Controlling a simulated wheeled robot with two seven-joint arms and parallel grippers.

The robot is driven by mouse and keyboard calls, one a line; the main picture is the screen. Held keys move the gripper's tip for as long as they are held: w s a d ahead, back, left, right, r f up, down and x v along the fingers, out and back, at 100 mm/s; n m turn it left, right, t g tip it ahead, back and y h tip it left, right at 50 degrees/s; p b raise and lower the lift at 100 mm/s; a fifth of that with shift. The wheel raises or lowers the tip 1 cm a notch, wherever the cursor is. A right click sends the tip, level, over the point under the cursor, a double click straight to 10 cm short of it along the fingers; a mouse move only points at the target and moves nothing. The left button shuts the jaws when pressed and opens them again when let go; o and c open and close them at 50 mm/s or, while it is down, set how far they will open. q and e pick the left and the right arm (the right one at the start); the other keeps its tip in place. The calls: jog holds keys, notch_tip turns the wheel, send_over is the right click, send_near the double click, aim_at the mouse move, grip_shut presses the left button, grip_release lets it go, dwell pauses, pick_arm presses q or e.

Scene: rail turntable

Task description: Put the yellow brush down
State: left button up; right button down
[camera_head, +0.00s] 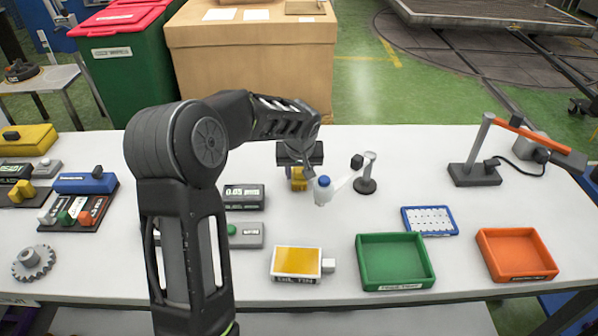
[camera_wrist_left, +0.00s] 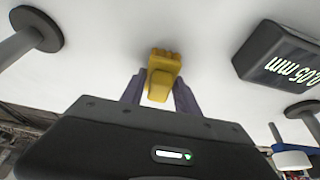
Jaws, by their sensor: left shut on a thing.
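The yellow brush (camera_head: 299,181) is in the middle of the white table's far half, under my left gripper (camera_head: 299,172). In the left wrist view the brush (camera_wrist_left: 162,72) stands out between the two grey fingers of my left gripper (camera_wrist_left: 160,97), which are shut on it. The brush's end is close to the white table top; I cannot tell whether it touches. My left arm comes over the table from the front left and hides part of it. My right gripper is in neither view.
Next to the brush stand a white bottle with a blue cap (camera_head: 322,190) and a small grey stand (camera_head: 367,177). A dark display block (camera_head: 243,196) lies to the left. In front are a yellow pad (camera_head: 296,262), a green tray (camera_head: 433,277) and an orange tray (camera_head: 550,268).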

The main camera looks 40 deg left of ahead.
pick_arm(q)
jog(key=o, duration=1.2)
jog(key=shift+r+p, duration=0.15)
jog(key=shift+p, duration=0.15)
jog(key=shift+s+d+r, duration=0.1)
jog(key=shift+r, duration=0.2)
jog(key=shift+b+v, duration=1.15)
jog(key=shift+v, duration=4.45)
